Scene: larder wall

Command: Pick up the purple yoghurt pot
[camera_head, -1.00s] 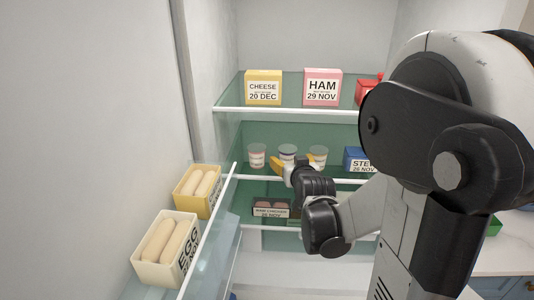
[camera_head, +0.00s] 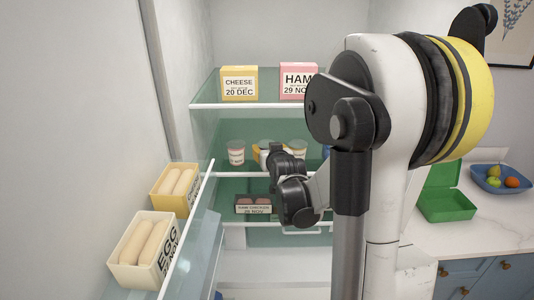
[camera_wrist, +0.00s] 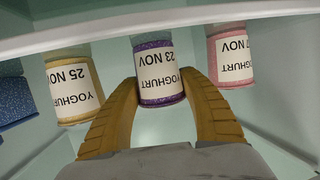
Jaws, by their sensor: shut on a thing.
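The purple yoghurt pot (camera_wrist: 156,62) is in the middle of the wrist view, with a white label reading 23 NOV, upside down there. My gripper (camera_wrist: 162,88) has its two orange-brown fingers on either side of it and is shut on it. In the head view the pot (camera_head: 266,146) is mostly hidden behind my gripper (camera_head: 270,152), on the fridge's middle shelf. I cannot tell whether it is clear of the shelf.
A yellow-banded pot (camera_wrist: 73,88) and a pink pot (camera_wrist: 232,55) stand close on either side. Above are cheese (camera_head: 239,84) and ham (camera_head: 297,82) boxes. The white shelf edge (camera_wrist: 110,28) runs close by. Egg box (camera_head: 125,270) is at left.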

